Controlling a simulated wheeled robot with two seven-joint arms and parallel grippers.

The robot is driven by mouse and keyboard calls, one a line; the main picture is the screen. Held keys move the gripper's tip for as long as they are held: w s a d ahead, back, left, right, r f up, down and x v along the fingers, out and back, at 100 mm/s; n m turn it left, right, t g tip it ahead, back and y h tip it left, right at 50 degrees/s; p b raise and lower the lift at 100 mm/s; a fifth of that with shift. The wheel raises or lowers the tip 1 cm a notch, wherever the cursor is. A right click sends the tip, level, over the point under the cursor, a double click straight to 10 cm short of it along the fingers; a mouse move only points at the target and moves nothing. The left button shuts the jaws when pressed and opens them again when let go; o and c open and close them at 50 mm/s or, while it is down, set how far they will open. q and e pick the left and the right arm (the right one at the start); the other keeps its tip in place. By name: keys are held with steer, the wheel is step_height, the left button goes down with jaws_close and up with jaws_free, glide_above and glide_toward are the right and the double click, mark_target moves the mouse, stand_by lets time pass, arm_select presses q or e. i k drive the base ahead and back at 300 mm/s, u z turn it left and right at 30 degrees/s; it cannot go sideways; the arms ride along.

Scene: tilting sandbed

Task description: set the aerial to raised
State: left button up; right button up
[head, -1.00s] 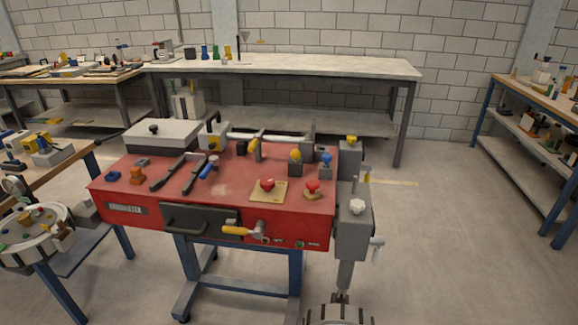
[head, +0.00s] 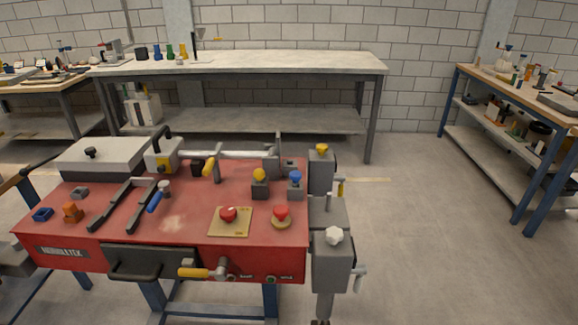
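No part is plainly marked as the aerial, and I cannot tell for sure which one it is. A pale horizontal bar (head: 237,154) lies along the back of the red bench (head: 188,226), near a grey upright bracket (head: 273,157). Neither of my grippers is in view.
The bench top holds a red knob on a yellow plate (head: 229,215), another red knob (head: 281,213), yellow (head: 259,176) and blue (head: 295,178) knobs and a grey lidded box (head: 104,158). Grey boxes (head: 331,248) hang on its right side. Floor right of it is clear.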

mark_target(23, 172)
steer(key=u, duration=0.05)
steer(key=i, duration=0.5)
steer(key=k, duration=0.5)
steer(key=u, duration=2.3)
steer(key=k, duration=0.3)
steer(key=z, duration=0.8)
